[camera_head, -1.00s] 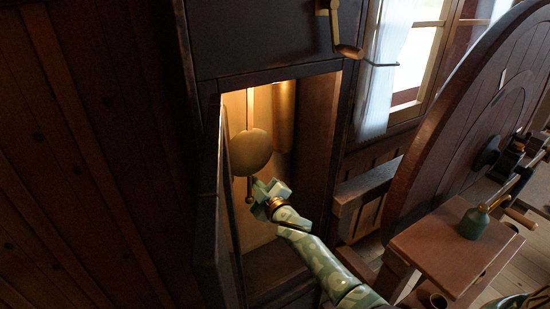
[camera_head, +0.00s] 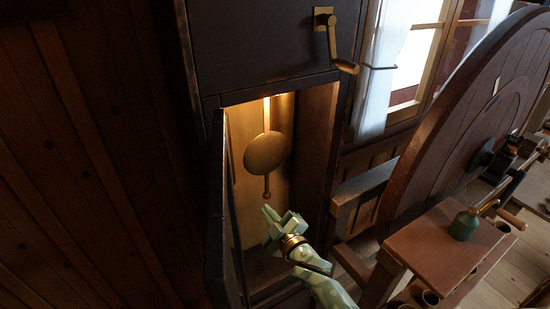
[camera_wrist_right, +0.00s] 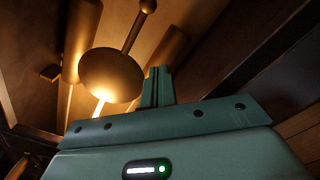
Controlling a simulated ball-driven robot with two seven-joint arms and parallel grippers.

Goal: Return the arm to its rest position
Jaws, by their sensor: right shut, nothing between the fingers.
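My right arm comes in from the bottom of the head view. Its green gripper (camera_head: 270,212) is at the open front of a lit, tall wooden case, just below the brass pendulum. The gripper is shut and empty. The pendulum's round bob (camera_head: 265,152) hangs on a rod inside the case, with a small knob below it. In the right wrist view the bob (camera_wrist_right: 110,75) is behind the closed fingers (camera_wrist_right: 158,85), and a gap to the fingertips cannot be judged. My left gripper is not in view.
The case door (camera_head: 220,210) stands open on the left. A brass crank (camera_head: 335,40) sticks out above the opening. To the right are a large wooden wheel (camera_head: 450,130) and a small bench (camera_head: 430,250) with a green oil can (camera_head: 465,224).

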